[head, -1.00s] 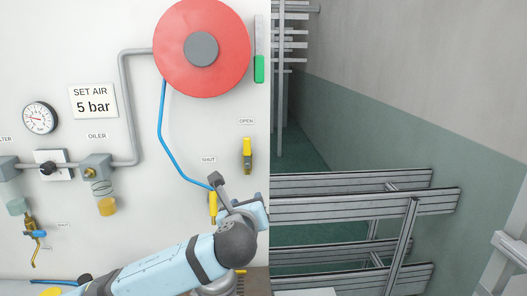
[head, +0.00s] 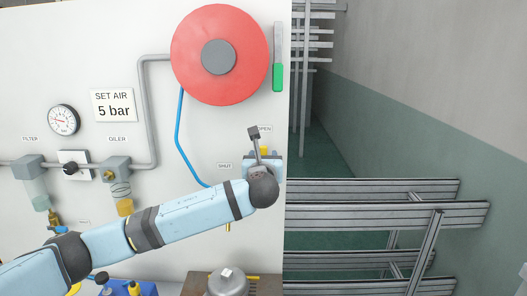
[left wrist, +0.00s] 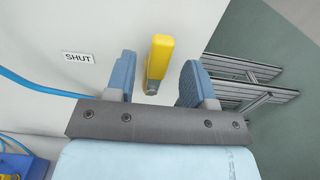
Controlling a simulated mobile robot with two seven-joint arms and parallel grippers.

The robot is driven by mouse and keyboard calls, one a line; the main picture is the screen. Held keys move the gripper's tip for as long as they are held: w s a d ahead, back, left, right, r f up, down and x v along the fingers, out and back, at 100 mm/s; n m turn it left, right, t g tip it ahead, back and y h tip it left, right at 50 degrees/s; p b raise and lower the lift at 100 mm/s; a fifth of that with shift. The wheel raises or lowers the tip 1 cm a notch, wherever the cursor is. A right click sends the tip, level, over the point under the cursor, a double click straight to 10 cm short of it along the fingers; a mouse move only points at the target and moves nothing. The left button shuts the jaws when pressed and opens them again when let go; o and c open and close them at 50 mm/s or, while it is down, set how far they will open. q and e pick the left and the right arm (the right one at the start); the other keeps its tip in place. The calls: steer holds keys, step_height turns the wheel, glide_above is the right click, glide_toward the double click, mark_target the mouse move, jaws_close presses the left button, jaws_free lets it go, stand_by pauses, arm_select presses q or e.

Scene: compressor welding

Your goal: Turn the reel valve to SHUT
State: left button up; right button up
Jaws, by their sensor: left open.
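The reel valve's yellow handle (head: 264,150) is upright just below the OPEN label (head: 265,129), mostly hidden by my left gripper (head: 264,160). In the left wrist view the handle (left wrist: 159,55) stands between the two blue fingers of my left gripper (left wrist: 159,68). There is a gap on both sides, so the fingers are open and not clamped on it. The SHUT label (head: 224,166) is to the lower left of the handle; it also shows in the left wrist view (left wrist: 77,57). My right gripper is not in view.
A red hose reel (head: 252,65) is above, with a blue hose (head: 178,130) running down behind my left arm. A gauge (head: 63,120), filter (head: 31,172) and oiler (head: 118,175) are at left. Metal rails (head: 400,210) lie right of the panel edge.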

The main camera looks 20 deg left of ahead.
arm_select(q)
steer(key=shift+x, duration=1.3)
jaws_close()
